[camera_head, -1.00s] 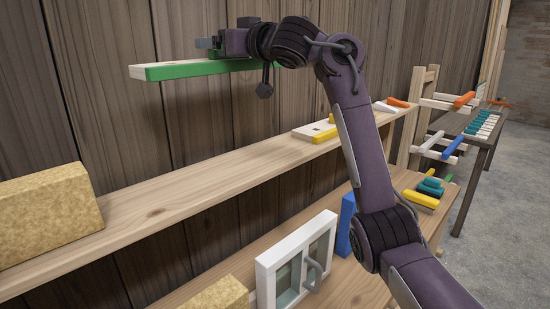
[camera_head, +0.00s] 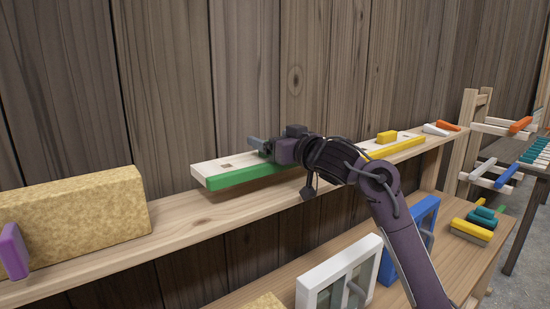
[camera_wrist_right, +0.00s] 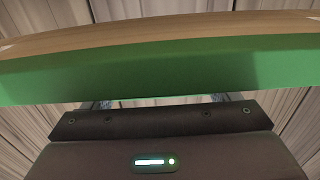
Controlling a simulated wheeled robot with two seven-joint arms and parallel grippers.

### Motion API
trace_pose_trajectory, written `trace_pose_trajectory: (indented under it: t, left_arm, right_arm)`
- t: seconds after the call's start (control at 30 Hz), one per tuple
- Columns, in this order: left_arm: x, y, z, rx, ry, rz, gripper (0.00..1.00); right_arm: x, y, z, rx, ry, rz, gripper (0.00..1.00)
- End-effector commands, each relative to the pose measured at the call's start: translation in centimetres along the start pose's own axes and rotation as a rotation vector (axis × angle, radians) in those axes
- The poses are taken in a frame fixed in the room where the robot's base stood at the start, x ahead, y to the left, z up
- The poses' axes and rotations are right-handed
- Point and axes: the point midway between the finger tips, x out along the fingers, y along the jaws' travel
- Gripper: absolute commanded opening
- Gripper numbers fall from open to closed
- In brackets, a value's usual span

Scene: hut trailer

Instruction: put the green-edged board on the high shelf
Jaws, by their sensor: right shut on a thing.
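The green-edged board (camera_head: 245,178) has a pale wooden top and a bright green long edge. It lies flat just over the high shelf (camera_head: 165,222), between the yellow block on the left and the yellow-edged board on the right. I cannot tell whether it touches the shelf. My right gripper (camera_head: 262,149) is shut on the board, and my right arm reaches in from the lower right. In the right wrist view the board's green edge (camera_wrist_right: 160,72) spans the whole width, close in front of the gripper, hiding the fingertips. My left gripper is not in view.
A coarse yellow block (camera_head: 75,218) and a purple piece (camera_head: 13,251) are at the shelf's left. A yellow-edged board (camera_head: 395,147) lies to the right. Below, a white-framed window (camera_head: 338,275) and a blue frame (camera_head: 410,238) stand on the lower shelf. A plank wall backs the shelf.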

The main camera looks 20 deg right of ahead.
Motion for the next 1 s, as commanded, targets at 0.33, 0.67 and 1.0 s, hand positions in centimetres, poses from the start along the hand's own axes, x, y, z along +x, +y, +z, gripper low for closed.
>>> trace_pose_trajectory:
  t: [0.33, 0.67, 1.0]
  left_arm:
    - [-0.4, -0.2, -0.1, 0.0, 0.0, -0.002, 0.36]
    - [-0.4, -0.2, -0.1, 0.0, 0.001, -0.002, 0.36]
    - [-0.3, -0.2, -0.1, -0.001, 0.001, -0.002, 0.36]
  right_arm:
    - [0.0, 0.0, 3.7, 0.002, 0.001, 0.001, 0.4]
    - [-0.1, 0.0, 4.6, 0.0, 0.006, 0.001, 0.4]
    - [0.0, 0.0, 4.9, 0.0, 0.001, 0.0, 1.0]
